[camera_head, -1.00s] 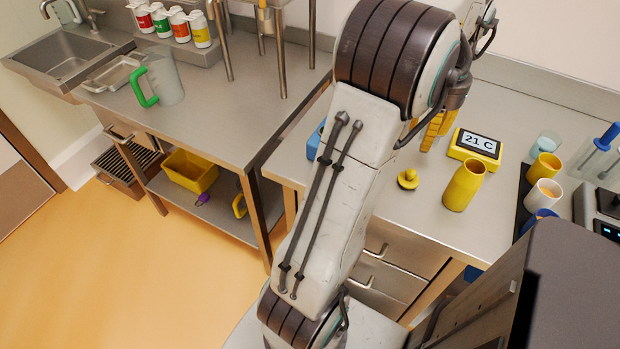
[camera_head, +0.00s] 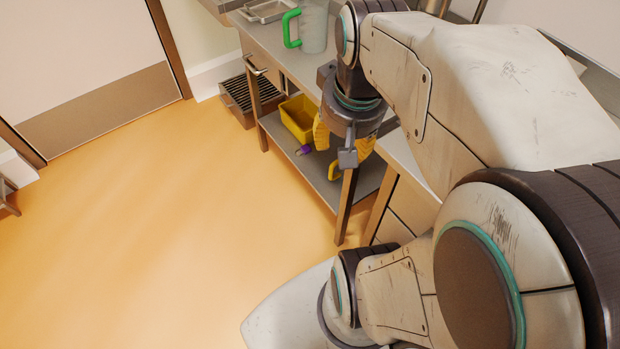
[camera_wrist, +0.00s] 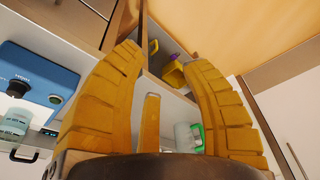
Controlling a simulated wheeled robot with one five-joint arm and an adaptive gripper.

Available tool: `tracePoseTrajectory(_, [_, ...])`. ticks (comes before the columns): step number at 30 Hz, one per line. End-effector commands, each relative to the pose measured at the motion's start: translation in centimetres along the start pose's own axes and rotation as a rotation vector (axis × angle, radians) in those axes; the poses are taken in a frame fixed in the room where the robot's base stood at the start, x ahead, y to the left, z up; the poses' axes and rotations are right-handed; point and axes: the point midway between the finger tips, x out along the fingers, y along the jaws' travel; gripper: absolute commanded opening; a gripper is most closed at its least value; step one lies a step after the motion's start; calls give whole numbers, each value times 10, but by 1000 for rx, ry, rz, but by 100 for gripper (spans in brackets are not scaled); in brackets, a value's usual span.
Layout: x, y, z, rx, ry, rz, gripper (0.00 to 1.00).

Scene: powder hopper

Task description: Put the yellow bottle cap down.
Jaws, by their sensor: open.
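The yellow bottle cap does not show in either current view. My gripper (camera_head: 341,152) hangs at the end of my arm in the head view, in front of the steel bench with the lower shelf. The counter top where the yellow bottle stood is out of view or hidden behind my arm in the head view.
A steel bench (camera_head: 268,48) holds a grey jug with a green handle (camera_head: 313,27). A yellow bin (camera_head: 298,118) sits on its lower shelf. A blue device (camera_wrist: 40,82) shows at left in the wrist view. Open orange floor (camera_head: 190,200) lies at left.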

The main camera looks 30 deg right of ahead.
Motion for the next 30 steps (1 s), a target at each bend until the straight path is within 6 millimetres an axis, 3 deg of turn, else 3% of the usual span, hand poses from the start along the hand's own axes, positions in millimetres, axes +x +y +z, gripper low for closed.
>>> tracePoseTrajectory(3, [2,-31,25,-166,28,-41,42])
tracePoseTrajectory(9, [5,-56,55,-336,58,-87,42])
tracePoseTrajectory(16, [7,-65,69,-410,71,-108,42])
tracePoseTrajectory(30, [8,-65,69,-412,71,-109,42])
